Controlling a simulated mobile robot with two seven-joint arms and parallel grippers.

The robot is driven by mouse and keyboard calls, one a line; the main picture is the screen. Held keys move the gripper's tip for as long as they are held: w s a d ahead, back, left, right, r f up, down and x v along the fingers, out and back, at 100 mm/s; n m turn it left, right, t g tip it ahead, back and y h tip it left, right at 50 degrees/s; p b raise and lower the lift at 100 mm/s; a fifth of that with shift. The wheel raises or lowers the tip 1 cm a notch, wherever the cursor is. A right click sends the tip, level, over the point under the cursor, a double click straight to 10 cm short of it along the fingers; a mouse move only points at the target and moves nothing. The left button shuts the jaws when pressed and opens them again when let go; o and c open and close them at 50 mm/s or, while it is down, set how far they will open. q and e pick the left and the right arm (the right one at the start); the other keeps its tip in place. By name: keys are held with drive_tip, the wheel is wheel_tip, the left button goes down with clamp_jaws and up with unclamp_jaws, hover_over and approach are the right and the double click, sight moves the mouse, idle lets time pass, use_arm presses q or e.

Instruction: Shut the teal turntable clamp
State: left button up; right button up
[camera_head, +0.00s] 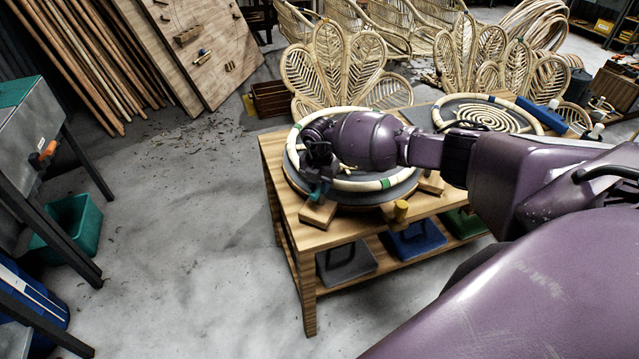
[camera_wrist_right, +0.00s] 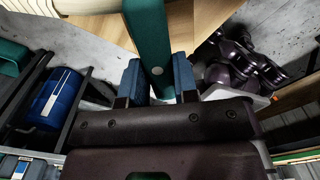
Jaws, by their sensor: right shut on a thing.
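The teal clamp (camera_head: 319,193) is at the front left edge of the near round turntable (camera_head: 378,197), mostly hidden behind my right gripper (camera_head: 319,177). In the right wrist view, the clamp's teal bar (camera_wrist_right: 150,40) runs down between the two blue fingers of the right gripper (camera_wrist_right: 158,80), which is shut on it. A pale rattan ring (camera_head: 362,185) lies on the turntable, with green bands on it. I cannot tell how far the clamp is from the ring. My left gripper is not in view.
The turntable stands on a wooden workbench (camera_head: 290,225) with wooden blocks at its front edge. A second turntable with a rattan spiral (camera_head: 488,118) and a blue clamp (camera_head: 541,113) is at the right. Rattan chair backs (camera_head: 335,62) stand behind.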

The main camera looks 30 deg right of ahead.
drive_tip(key=o, duration=0.9)
wheel_tip(320, 180, up, 11)
drive_tip(key=shift+f, duration=0.1)
idle(0.5)
